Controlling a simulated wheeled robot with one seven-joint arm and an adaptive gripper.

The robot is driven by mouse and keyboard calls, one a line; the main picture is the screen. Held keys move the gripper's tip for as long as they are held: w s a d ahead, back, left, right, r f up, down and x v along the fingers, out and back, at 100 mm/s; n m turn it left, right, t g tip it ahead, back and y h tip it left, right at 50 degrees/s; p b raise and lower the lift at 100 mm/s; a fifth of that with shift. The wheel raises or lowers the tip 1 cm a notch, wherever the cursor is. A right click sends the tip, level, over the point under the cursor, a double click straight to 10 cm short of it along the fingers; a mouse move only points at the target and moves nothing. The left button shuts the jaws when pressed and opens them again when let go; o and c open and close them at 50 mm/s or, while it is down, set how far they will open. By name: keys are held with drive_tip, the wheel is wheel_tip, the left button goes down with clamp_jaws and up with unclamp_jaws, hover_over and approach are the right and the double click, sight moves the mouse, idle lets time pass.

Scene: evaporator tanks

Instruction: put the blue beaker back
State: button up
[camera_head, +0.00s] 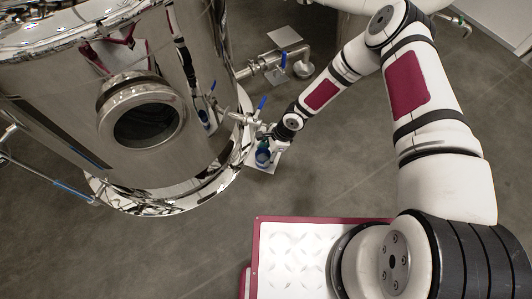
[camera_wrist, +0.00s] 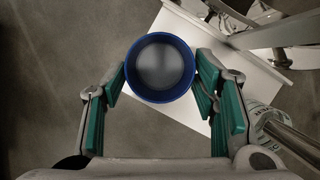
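The blue beaker (camera_wrist: 160,95) is seen from above in the wrist view, its round blue rim around a grey inside. My gripper (camera_wrist: 160,72) has a green-padded finger on each side of it, and both pads appear to touch its wall. In the head view the beaker (camera_head: 263,157) is small, below my gripper (camera_head: 265,143), near the foot of the steel tank. A white plate (camera_wrist: 247,75) lies beneath the beaker in the wrist view. Whether the beaker rests on the plate or hangs above it, I cannot tell.
A large shiny steel tank (camera_head: 150,165) with a round port fills the left of the head view. A valve with a blue handle (camera_head: 261,104) and pipework are close to my gripper. A steel pipe (camera_wrist: 292,138) lies right of my fingers. Grey floor (camera_head: 340,180) is open below my arm.

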drive_tip(key=shift+r, duration=0.1)
drive_tip(key=p+v, duration=0.4)
drive_tip(key=v, duration=0.8)
drive_tip(key=shift+p, duration=0.35)
drive_tip(key=shift+a, duration=0.1)
drive_tip(key=w+d+r+n+h, duration=0.1)
drive_tip(key=d+r+n+h, duration=0.1)
drive_tip(key=d+r, duration=0.45)
drive_tip(key=w+d+r+n+h, duration=0.1)
drive_tip(key=d+r+n+h, duration=0.15)
drive_tip(key=r, duration=0.65)
drive_tip(key=d+r+n+h, duration=0.1)
drive_tip(key=d+r+n, duration=0.1)
drive_tip(key=d+r, duration=0.5)
drive_tip(key=s+d+r+n+h, duration=0.2)
drive_tip(key=s+r, duration=0.2)
drive_tip(key=r, duration=0.8)
drive_tip(key=s+d+r+n, duration=0.2)
drive_tip(key=s+r, duration=1)
drive_tip(key=s+a+r+n+y, duration=0.1)
drive_tip(key=s+a+r+n, duration=0.1)
drive_tip(key=s, duration=0.6)
drive_tip(key=s+a+r+n+t+y, duration=0.1)
drive_tip(key=s+a+r+n+y, duration=0.1)
drive_tip(key=s, duration=0.7)
drive_tip(key=shift+n, duration=0.45)
